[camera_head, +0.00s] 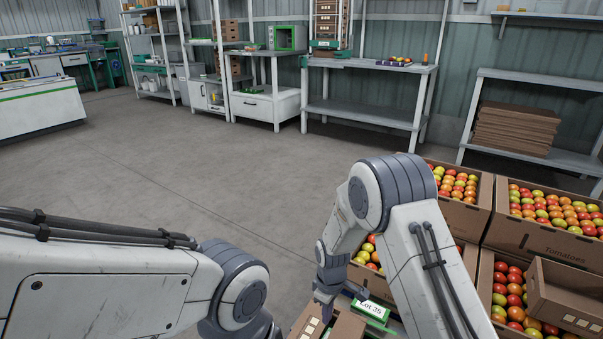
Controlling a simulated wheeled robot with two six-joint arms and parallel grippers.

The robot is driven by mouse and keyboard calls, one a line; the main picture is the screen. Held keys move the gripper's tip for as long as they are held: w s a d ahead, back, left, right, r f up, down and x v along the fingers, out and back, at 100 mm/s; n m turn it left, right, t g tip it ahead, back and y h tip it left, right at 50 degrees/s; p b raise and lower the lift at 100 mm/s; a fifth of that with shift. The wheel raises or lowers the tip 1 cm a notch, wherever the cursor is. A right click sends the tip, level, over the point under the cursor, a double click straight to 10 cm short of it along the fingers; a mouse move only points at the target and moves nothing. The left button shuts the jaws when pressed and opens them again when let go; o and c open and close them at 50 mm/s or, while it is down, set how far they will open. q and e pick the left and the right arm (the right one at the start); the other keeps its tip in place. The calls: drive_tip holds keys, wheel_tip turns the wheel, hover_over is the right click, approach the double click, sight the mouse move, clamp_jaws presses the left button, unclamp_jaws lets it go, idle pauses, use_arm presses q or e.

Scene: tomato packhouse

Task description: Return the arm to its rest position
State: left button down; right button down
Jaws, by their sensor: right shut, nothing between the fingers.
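My right arm comes in from the lower right and bends over at its elbow. My right gripper (326,308) points down above an open brown carton (342,328) at the bottom edge; its fingers are small and dark here, shut with nothing held. My left arm comes in from the lower left, and only its links and elbow show. The left gripper is out of view below the frame. A green holder with a white "Lot 35" label (370,308) lies just right of the right gripper.
Cartons of tomatoes (540,240) stand close at the right, partly behind my right arm. A smaller brown box (565,298) sits on one of them. A grey workbench (365,110) and a shelf with flat cardboard (515,130) stand along the back wall. The floor (200,180) ahead is clear.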

drive_tip(key=s+a+r, duration=0.4)
drive_tip(key=s+r, duration=0.1)
drive_tip(key=r, duration=0.4)
drive_tip(key=s+d+r+m+y, duration=0.1)
drive_tip(key=s+r+m, duration=0.1)
drive_tip(key=s+r, duration=0.7)
drive_tip(key=s+d+r+m, duration=0.1)
drive_tip(key=s+r, duration=0.4)
drive_tip(key=s, duration=0.8)
wheel_tip(320, 180, up, 37)
drive_tip(key=p, duration=3.7)
drive_tip(key=shift+s+a+m, duration=0.15)
drive_tip(key=shift+s+m, duration=0.15)
drive_tip(key=shift+s, duration=0.05)
drive_tip(key=shift+f, duration=0.1)
